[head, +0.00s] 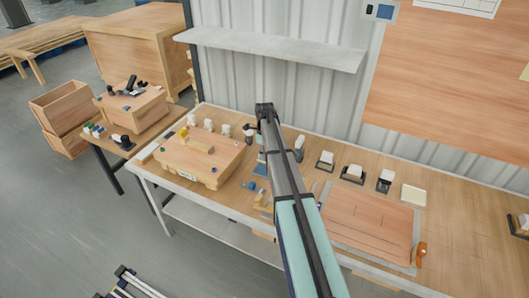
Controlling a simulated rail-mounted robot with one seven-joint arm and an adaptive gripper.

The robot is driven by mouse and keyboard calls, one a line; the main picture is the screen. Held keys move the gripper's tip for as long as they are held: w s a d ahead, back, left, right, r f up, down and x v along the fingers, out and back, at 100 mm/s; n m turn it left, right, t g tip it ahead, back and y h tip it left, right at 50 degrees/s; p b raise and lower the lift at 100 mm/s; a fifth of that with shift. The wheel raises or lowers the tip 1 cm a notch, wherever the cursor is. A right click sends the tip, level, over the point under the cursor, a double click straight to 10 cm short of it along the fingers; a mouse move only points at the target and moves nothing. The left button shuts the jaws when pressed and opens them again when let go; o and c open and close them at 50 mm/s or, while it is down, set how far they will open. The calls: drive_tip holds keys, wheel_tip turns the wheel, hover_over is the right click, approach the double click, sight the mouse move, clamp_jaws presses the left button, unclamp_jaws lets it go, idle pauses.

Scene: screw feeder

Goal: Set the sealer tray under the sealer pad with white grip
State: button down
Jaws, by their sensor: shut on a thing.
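Several small dark holders with white tops stand along the back of the bench: one (325,160), a second (352,174) and a third (385,180). A white-topped upright piece (299,148) stands just right of my arm. I cannot tell which of these is the sealer pad with white grip, nor pick out the sealer tray. My arm reaches up across the middle of the bench. My gripper cannot be made out; the arm covers the area where it may be, and anything held is hidden too.
A wooden box (190,163) with small parts on top stands at the bench's left. A wood-coloured board (368,227) lies right of my arm, with an orange tool (421,255) at its right edge. A pale pad (413,194) lies behind it. A shelf (270,48) hangs above.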

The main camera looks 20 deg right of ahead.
drive_tip(key=shift+f+b, duration=1.15)
drive_tip(key=shift+f, duration=1.6)
drive_tip(key=c, duration=1.7)
unclamp_jaws()
clamp_jaws()
drive_tip(key=shift+f, duration=0.5)
drive_tip(key=shift+f, duration=0.25)
drive_tip(key=shift+r, duration=0.15)
